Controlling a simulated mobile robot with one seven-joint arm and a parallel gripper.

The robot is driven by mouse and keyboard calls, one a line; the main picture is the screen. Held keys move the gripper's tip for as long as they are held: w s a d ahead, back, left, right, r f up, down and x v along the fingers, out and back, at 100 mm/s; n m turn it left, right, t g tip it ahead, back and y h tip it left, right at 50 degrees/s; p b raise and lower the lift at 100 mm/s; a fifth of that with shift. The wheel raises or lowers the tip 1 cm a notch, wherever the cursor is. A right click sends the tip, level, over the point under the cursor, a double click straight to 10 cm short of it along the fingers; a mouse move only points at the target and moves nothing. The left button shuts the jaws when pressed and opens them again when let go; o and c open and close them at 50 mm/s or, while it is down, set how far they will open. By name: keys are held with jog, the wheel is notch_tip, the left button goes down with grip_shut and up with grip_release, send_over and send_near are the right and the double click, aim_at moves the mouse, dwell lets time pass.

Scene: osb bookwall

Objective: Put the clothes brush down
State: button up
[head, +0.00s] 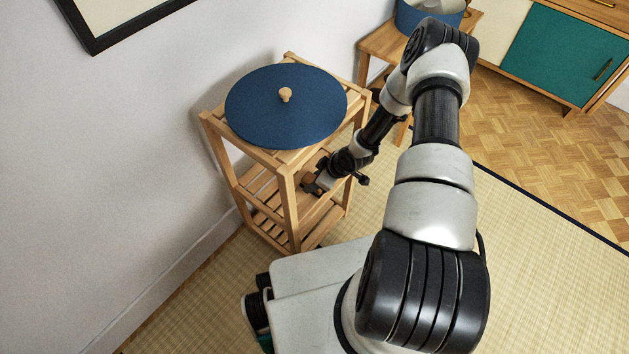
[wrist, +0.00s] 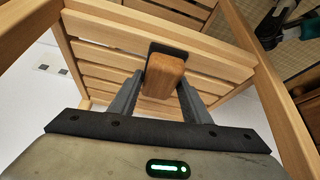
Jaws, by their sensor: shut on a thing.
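My gripper (wrist: 163,82) is shut on the clothes brush (wrist: 165,72), a brown wooden block with a black part at its far end. The brush sits between the two dark fingers, in front of a slatted wooden shelf (wrist: 100,47) in the wrist view. I cannot tell whether it touches the slats. In the head view my gripper (head: 317,184) reaches into the open side of the wooden rack (head: 288,200), below its top. A small brown piece of the brush (head: 308,181) seems to show there, partly hidden by the gripper.
A round blue lid-like disc (head: 270,110) with a wooden knob covers the rack's top. Rack posts stand close around my gripper. A white wall (head: 130,130) is behind the rack. A wooden stool (head: 385,42) and a teal-fronted cabinet (head: 560,55) stand at the back right.

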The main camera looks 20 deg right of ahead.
jog(key=shift+f, duration=0.15)
jog(key=o, duration=1.2)
jog(key=shift+r, duration=0.2)
jog(key=p+v, duration=0.3)
jog(key=v, duration=0.9)
